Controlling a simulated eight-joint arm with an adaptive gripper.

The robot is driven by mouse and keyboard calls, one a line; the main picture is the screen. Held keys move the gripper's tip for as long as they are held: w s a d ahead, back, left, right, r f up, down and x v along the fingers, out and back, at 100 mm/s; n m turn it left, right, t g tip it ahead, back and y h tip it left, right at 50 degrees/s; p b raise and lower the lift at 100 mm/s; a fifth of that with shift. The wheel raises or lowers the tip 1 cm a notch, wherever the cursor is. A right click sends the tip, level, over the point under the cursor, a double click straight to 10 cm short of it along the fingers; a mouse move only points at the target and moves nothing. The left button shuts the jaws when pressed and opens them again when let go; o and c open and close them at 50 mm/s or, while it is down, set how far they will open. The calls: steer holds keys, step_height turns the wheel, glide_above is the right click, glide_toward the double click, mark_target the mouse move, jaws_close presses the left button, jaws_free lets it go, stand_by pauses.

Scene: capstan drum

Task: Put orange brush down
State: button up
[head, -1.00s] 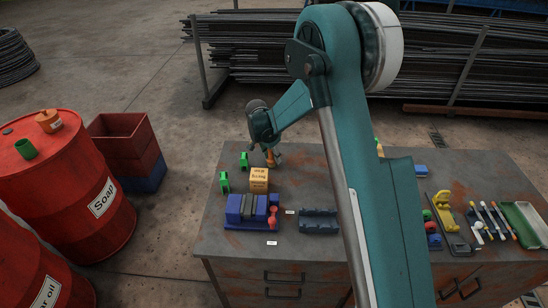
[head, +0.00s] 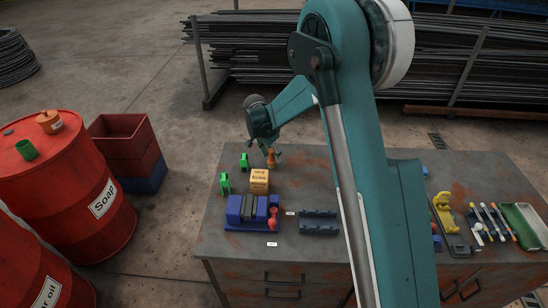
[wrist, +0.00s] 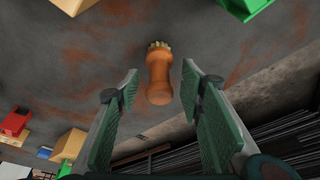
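The orange brush (head: 271,158) is near the back edge of the workbench, behind the wooden box, and looks upright. In the wrist view the orange brush (wrist: 159,78) shows its pale bristles at the end toward the bench top. My gripper (wrist: 160,68) is open, with one green-padded finger on each side of the brush and visible gaps between. In the head view my gripper (head: 266,146) is just above and behind the brush, partly hidden by its own wrist. Whether the bristles touch the bench cannot be made out clearly.
The wooden box (head: 259,181), two green items (head: 225,183) and a blue holder (head: 234,212) stand in front of the brush. A dark rack (head: 319,224) lies to the right. Tools and a green tray (head: 522,222) fill the far right. The bench (head: 310,170) right of the brush is clear.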

mark_target(270, 163)
steer(key=v, duration=0.9)
steer(key=shift+p, duration=0.3)
steer(key=shift+r, duration=0.1)
stand_by(0.4)
steer(key=s+d+r+n+t+y, duration=0.2)
steer(key=s+d+r+n, duration=0.2)
steer(key=s+d+r, duration=1.55)
steer(key=s+d+n+t, duration=0.1)
steer(key=s+d, duration=0.3)
steer(key=s, duration=0.8)
steer(key=s+d+f+n+t, duration=0.1)
steer(key=s+d+n, duration=0.3)
steer(key=s, duration=0.9)
steer(key=shift+d+t, duration=0.3)
steer(key=shift+d, duration=0.5)
steer(key=shift+s+f, duration=0.15)
